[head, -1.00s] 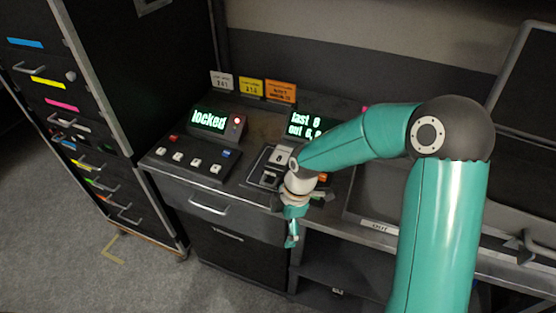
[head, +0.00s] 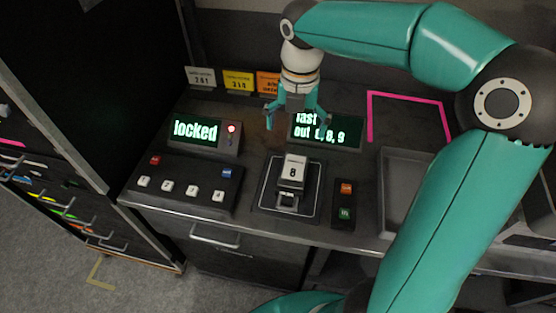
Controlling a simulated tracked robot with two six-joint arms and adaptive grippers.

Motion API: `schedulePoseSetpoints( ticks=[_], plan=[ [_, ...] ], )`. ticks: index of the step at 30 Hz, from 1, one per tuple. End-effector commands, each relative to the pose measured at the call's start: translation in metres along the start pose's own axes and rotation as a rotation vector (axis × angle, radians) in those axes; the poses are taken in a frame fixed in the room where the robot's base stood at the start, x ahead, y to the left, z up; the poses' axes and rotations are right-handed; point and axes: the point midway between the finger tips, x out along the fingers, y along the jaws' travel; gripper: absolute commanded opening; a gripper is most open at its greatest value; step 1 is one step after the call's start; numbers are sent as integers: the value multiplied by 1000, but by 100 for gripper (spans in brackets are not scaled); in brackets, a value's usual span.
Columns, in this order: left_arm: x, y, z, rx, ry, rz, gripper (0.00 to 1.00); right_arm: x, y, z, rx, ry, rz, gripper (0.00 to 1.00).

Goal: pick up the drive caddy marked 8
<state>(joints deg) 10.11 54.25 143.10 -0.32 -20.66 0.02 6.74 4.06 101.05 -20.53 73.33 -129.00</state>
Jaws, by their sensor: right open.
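The drive caddy marked 8 (head: 291,172) stands in a dark square dock (head: 265,197) on the cabinet top, its white label facing up toward me. My right gripper (head: 296,119) points down behind and above the caddy, in front of the right display. Its teal fingers are apart with nothing between them, and it does not touch the caddy. A teal arm part of mine shows at the bottom edge, but my left gripper is not in view.
A display (head: 195,130) reads "locked" beside a red light. A button panel (head: 180,187) lies left of the dock, and an orange and green button box (head: 345,204) right of it. A grey tray (head: 402,190) and a pink outline (head: 371,118) are further right.

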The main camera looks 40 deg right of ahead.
Motion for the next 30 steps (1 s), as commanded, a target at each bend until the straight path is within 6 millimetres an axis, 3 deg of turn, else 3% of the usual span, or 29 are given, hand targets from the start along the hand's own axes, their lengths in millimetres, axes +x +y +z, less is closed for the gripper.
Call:
schedulePoseSetpoints(
  ticks=[5,18,30],
  plan=[
    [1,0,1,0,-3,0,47,14,-7,1,-13,1,-9,100],
    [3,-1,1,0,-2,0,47,100,-8,1,-8,2,-9,100],
    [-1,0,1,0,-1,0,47,133,-6,-1,-9,3,-9,100]
  ],
)
